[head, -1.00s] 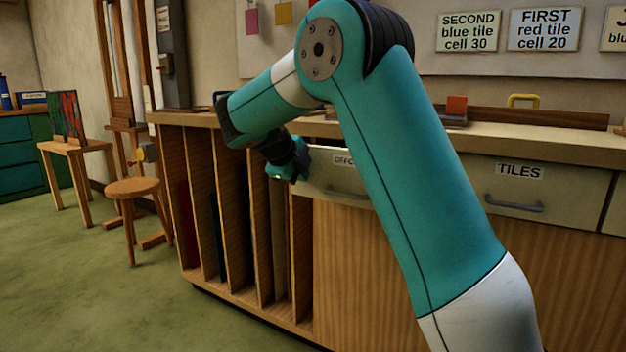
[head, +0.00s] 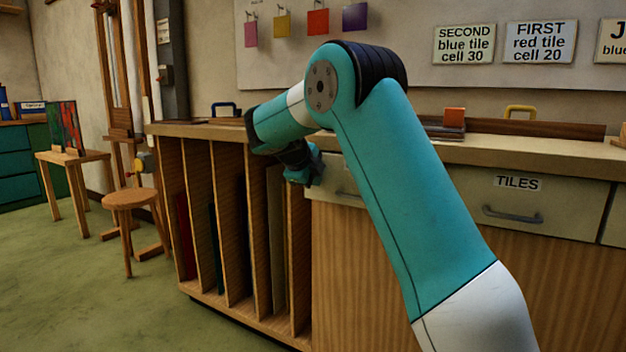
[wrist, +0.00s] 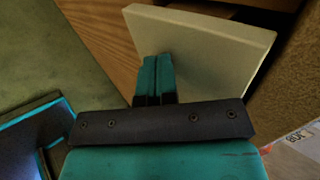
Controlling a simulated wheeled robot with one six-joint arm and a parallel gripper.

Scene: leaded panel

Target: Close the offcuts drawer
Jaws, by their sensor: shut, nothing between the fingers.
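The offcuts drawer has a pale front (head: 333,184) below the worktop, right of the upright slots in the head view. My arm hides part of it, and its label is hidden now. Its handle (head: 348,195) shows partly beside my arm. In the wrist view the pale drawer front (wrist: 205,45) is a slab beyond my fingers. My gripper (head: 312,172) is at the left end of the drawer front. Its teal fingers (wrist: 157,75) are together, empty, and overlap the pale slab in the wrist view. I cannot tell whether they touch it, or whether a small gap remains behind the front.
The tiles drawer (head: 520,205) is to the right and looks flush. The slotted rack (head: 225,215) stands left of the drawer. A stool (head: 130,200) and an easel (head: 120,90) stand farther left. The green floor in front of the rack is clear.

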